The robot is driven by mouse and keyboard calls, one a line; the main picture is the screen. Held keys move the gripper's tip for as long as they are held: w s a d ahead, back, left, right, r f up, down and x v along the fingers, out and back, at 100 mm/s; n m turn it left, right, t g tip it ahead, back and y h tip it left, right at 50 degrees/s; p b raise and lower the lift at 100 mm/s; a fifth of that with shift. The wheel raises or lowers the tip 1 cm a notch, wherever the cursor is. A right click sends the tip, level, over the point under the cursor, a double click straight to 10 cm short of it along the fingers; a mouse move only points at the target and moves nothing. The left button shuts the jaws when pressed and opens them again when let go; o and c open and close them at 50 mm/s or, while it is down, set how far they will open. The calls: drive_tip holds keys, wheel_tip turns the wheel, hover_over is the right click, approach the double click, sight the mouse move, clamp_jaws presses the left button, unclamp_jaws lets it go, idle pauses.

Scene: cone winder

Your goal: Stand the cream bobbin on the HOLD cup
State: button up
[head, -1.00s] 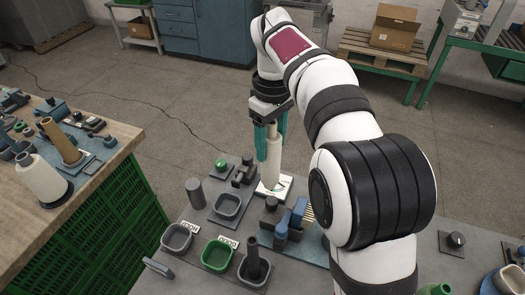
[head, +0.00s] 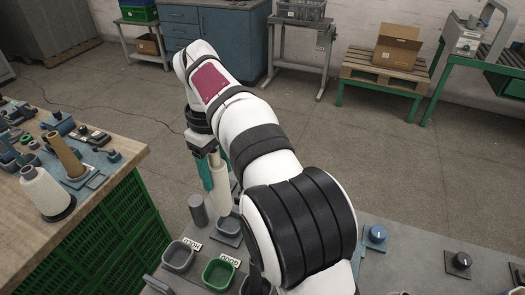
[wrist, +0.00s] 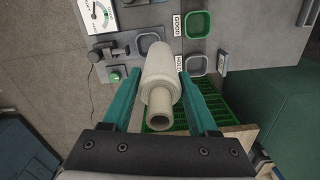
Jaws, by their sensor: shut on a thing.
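The cream bobbin (head: 221,180) hangs roughly upright in my gripper (head: 214,182), between its teal fingers, which are shut on it. In the wrist view the bobbin (wrist: 160,75) points away between the fingers, near the unlabelled grey cup. The HOLD cup (head: 178,256) is a grey, rounded square cup beside its label, nearer and left of the bobbin. It also shows in the wrist view (wrist: 198,65), right of the bobbin. The bobbin is apart from it.
The green GOOD cup (head: 218,274) is right of the HOLD cup. The unlabelled grey cup (head: 228,226) and a grey cylinder (head: 198,209) stand close to the bobbin. A white dial card (wrist: 100,16) lies upper left in the wrist view. A wooden bench (head: 118,148) stands at left.

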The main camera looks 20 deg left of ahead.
drive_tip(key=s+a+f+n, duration=0.2)
drive_tip(key=s+a+f, duration=0.6)
drive_tip(key=s+a, duration=0.1)
drive_tip(key=shift+s+f, duration=0.3)
drive_tip(key=shift+s, duration=0.45)
drive_tip(key=shift+a+f, duration=0.1)
drive_tip(key=shift+f, duration=0.1)
drive_tip(key=shift+f, duration=1.4)
drive_tip(key=shift+f, duration=0.65)
